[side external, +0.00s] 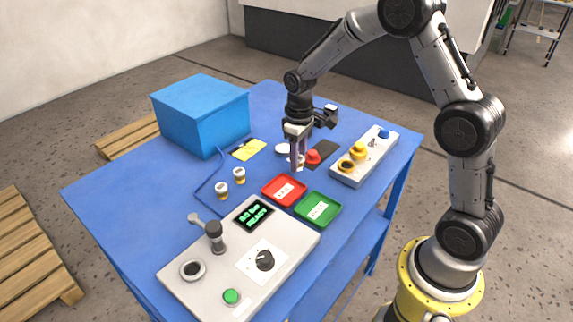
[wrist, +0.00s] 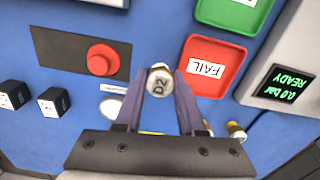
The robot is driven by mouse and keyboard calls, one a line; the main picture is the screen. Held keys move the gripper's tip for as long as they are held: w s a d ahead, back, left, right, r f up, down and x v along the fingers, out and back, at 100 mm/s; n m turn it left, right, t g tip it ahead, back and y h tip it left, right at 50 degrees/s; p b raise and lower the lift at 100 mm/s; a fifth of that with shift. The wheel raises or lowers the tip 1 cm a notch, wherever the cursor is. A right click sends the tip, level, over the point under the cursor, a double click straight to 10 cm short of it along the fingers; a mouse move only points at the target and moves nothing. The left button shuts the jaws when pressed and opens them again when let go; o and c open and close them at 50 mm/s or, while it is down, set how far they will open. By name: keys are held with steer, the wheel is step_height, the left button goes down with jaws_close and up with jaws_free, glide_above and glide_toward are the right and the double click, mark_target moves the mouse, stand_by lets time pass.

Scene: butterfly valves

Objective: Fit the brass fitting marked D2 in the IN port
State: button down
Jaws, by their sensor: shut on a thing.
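The brass fitting marked D2 (wrist: 158,82) sits between the two fingers of my gripper (wrist: 159,76) in the wrist view, its marked top facing the camera. My gripper is shut on it. In the side view my gripper (side external: 297,166) points down behind the red tray, and the fitting is small and partly hidden by the fingers. A grey console (side external: 225,285) at the front has a black-ringed round socket (side external: 192,270). I cannot read an IN label, so I cannot tell which opening is the IN port.
Two more fittings (side external: 222,190) (side external: 239,175) stand on the blue table left of my gripper. A red FAIL tray (wrist: 214,84) and a green tray (side external: 318,208) lie close by. A lever valve (side external: 214,234) rises from the console. A red button (wrist: 103,60) and control box (side external: 364,160) stand near.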

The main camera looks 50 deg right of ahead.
steer(key=shift+m, duration=0.3)
steer(key=s+d+r, duration=0.1)
steer(key=s+d, duration=0.1)
steer(key=s, duration=0.1)
steer(key=s+d+r, duration=0.2)
steer(key=s+d, duration=0.1)
steer(key=s+d+r, duration=0.2)
steer(key=s+d, duration=0.1)
steer(key=s, duration=0.1)
steer(key=shift+r, duration=0.25)
steer(key=shift+d, duration=0.2)
steer(key=shift+f, duration=1.7)
steer(key=shift+f, duration=0.55)
